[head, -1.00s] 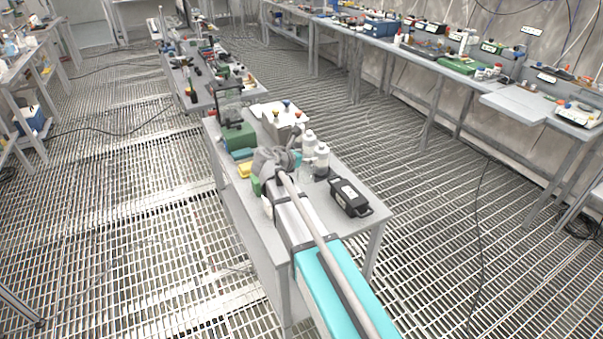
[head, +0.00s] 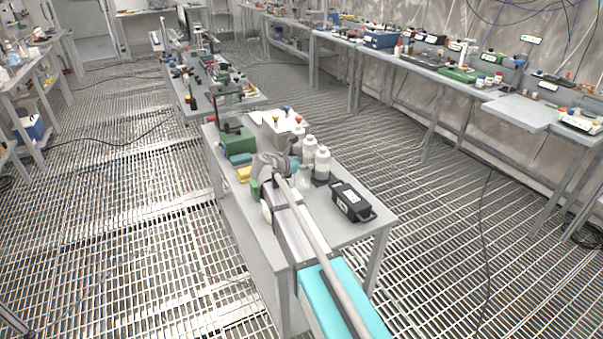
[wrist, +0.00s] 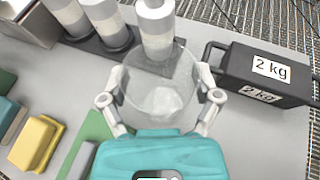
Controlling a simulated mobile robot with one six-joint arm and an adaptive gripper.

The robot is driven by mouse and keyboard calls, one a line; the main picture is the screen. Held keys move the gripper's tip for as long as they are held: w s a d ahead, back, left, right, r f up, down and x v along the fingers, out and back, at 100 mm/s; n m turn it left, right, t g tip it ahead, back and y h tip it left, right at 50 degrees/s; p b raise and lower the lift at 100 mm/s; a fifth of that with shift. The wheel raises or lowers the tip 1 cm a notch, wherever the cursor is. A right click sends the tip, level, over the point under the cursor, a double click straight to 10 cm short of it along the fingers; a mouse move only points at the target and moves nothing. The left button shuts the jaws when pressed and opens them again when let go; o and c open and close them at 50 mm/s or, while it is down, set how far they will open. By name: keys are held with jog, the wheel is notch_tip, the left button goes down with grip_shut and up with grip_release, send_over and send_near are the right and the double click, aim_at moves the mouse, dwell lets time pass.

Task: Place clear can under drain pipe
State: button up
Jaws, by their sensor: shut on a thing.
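In the wrist view the clear can (wrist: 160,98) is a see-through, round vessel. My gripper (wrist: 160,96) has one finger on each side of it and is shut on it. A white bottle (wrist: 155,25) stands just beyond the can, and its lower part shows through or behind the can's far rim. In the head view my gripper is mostly hidden by my arm, and the can (head: 305,180) shows only faintly beside the bottles. I cannot tell whether the can touches the table. I cannot make out the drain pipe for certain in either view.
A black 2 kg weight (wrist: 262,75) stands close on the right. More white bottles (wrist: 105,20) stand in a dark holder at the upper left. Yellow sponge-like blocks (wrist: 35,142) lie at the left. The table (head: 345,235) is bare around the weight's near side.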

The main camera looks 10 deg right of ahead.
aim_at(302, 172)
jog(key=shift+w+f+b, duration=0.5)
jog(key=shift+f+b, duration=0.15)
jog(key=shift+b, duration=0.05)
jog(key=shift+s+f+b, duration=0.1)
jog(key=shift+f+b, duration=1.25)
jog(key=shift+f, duration=0.15)
jog(key=o, duration=1)
jog(key=shift+o, duration=0.2)
